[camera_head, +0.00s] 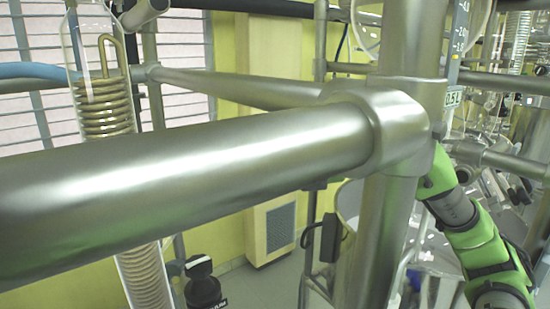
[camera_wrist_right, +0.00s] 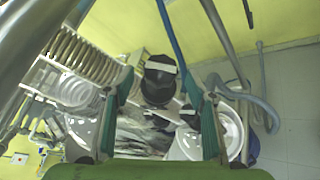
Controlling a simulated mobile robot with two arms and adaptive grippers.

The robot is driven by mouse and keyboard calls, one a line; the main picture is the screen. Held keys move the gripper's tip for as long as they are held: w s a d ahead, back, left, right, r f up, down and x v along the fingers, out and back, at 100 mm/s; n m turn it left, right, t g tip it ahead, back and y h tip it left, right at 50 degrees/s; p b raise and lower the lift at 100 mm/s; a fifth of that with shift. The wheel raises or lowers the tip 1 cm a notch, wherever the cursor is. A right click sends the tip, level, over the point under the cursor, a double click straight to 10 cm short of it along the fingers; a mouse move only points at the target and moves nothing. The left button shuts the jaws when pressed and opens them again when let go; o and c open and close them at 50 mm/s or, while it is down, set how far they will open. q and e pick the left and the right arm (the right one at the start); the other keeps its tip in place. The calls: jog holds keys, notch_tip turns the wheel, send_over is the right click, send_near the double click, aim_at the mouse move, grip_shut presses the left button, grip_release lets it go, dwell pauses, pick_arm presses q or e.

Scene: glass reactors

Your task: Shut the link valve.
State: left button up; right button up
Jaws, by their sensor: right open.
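A black valve-like fitting with a pale band (camera_wrist_right: 160,80) is in the right wrist view, beyond and between the fingers of my right gripper (camera_wrist_right: 158,92). The gripper is open, with a finger on each side of the picture and nothing held between them. A similar black fitting with a white band (camera_head: 203,285) shows low in the head view, beside the glass coil column. I cannot tell for sure that either is the link valve or how its handle is set. My green right arm (camera_head: 478,245) shows in the head view; its gripper is hidden there. My left gripper is not in view.
A thick steel pipe (camera_head: 190,180) crosses close in front of the head camera and joins an upright post (camera_head: 385,230). A glass column with a metal coil (camera_head: 105,105) stands at left. A white bucket-like vessel (camera_wrist_right: 233,130) and a grey hose (camera_wrist_right: 262,100) are at right in the wrist view.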

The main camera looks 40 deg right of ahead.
jog(key=v, duration=0.8)
jog(key=shift+f, duration=0.1)
dwell(0.4)
